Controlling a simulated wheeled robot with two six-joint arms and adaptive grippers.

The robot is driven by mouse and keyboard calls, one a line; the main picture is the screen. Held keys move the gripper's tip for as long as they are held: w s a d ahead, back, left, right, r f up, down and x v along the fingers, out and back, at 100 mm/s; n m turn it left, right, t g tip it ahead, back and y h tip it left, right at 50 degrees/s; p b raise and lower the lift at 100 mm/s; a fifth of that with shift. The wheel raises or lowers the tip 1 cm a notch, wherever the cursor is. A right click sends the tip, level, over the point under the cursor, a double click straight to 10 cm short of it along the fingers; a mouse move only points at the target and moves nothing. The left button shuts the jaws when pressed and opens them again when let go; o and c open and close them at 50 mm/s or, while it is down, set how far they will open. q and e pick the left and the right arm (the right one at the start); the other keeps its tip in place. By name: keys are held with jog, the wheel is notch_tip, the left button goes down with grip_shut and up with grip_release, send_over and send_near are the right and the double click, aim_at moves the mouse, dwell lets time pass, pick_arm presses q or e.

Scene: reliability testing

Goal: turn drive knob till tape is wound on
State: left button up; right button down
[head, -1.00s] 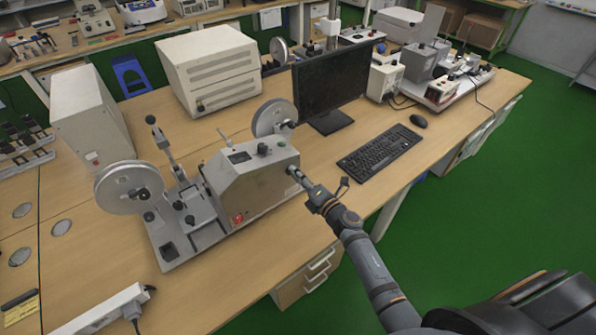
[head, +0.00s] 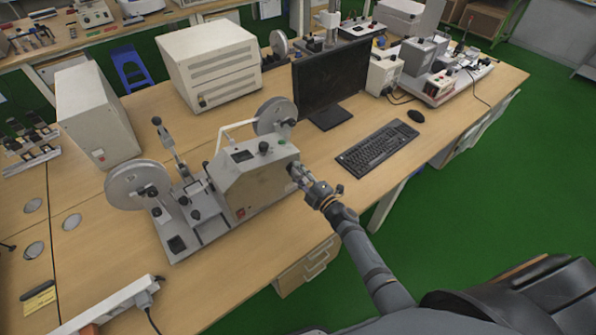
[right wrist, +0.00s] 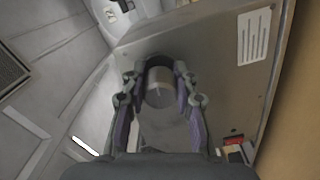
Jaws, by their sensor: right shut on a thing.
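The tape winding machine (head: 260,187) stands on the wooden bench, a grey box on a metal base. One reel (head: 137,186) is at its left and another reel (head: 274,116) is behind it at the right. My right gripper (head: 300,174) reaches the front right end of the box. In the right wrist view my right gripper (right wrist: 161,90) has its two fingers on either side of a round grey drive knob (right wrist: 159,86) and is shut on it. In the head view the gripper mostly hides the knob. My left gripper is not in view.
A monitor (head: 331,82), a keyboard (head: 377,147) and a mouse (head: 415,116) stand to the right of the machine. A power strip (head: 108,306) lies at the front left. Bare bench lies in front of the machine.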

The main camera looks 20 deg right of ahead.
dwell(0.5)
jog(key=c, duration=1)
grip_release()
jog(key=shift+s, duration=0.1)
jog(key=v, duration=1.1)
jog(key=shift+s+d, duration=0.15)
jog(key=shift+s, duration=0.25)
